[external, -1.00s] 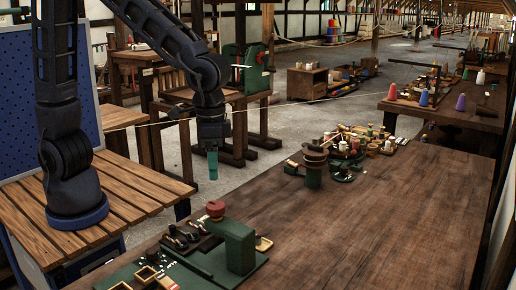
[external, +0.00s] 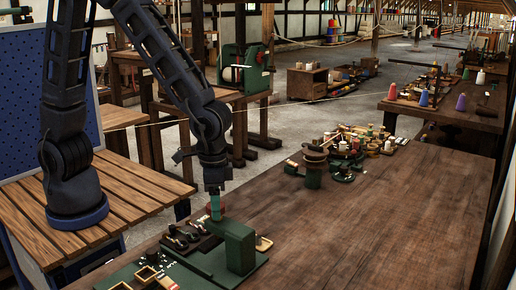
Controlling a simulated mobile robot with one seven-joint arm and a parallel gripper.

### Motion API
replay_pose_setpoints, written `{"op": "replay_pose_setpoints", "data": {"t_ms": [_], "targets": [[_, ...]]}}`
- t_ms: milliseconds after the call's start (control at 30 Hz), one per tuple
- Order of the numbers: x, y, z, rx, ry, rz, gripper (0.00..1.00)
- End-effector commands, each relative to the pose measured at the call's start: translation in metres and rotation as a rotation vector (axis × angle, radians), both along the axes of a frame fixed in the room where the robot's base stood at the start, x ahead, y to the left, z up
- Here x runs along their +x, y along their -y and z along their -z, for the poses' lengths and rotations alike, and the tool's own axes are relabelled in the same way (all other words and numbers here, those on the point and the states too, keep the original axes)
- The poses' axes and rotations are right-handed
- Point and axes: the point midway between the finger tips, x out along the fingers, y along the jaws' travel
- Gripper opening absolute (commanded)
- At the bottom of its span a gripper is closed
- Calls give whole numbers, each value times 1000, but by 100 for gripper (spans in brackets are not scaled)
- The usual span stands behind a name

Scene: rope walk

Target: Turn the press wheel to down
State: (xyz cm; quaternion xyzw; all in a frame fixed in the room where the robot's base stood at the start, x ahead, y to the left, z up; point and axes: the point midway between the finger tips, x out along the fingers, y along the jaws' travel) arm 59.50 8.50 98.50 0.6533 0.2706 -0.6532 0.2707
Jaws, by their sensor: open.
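The press (external: 238,248) is a green frame on a green base at the near edge of the bench. Its red wheel (external: 222,208) sits on top at the left end of the arm and is now mostly hidden behind my fingers. My gripper (external: 215,214) points straight down at the wheel, with its teal fingers over the wheel's middle in the picture. The jaws are open, though the gap is too small to see. I cannot tell whether the fingers touch the wheel or stand around it.
The right part of the bench (external: 390,220) is clear.

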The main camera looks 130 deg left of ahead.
Motion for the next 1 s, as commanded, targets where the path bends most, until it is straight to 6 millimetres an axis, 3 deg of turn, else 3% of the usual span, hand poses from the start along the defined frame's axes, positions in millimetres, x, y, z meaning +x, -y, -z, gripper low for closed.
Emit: {"op": "replay_pose_setpoints", "data": {"t_ms": [200,433,467,767,1000], "targets": [[0,0,0,0,0,0,66],[0,0,0,0,0,0,23],[0,0,0,0,0,0,22],[0,0,0,0,0,35,22],[0,0,0,0,0,167,22]]}}
